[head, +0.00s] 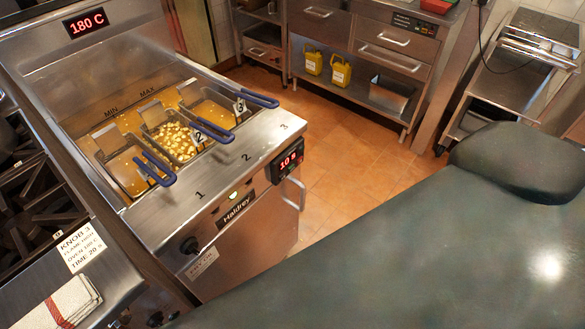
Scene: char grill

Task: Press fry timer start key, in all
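The fry timer (289,162) is a small black box on the front right of the fryer, with a red lit display that seems to read 10 s. Its keys are too small to make out, so I cannot tell which is the start key. The steel fryer (262,140) holds hot oil and several baskets with blue handles. The middle basket (176,142), tagged 2, has pale food pieces in it. A red display (86,22) at the back reads 180 C. Neither of my grippers is in view.
A large dark grey-green surface, apparently part of my arm, fills the lower right in front of the fryer. A black stove grate (30,190) and a striped towel (62,303) are at left. Yellow jugs (340,72) stand on a shelf behind open tiled floor (335,140).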

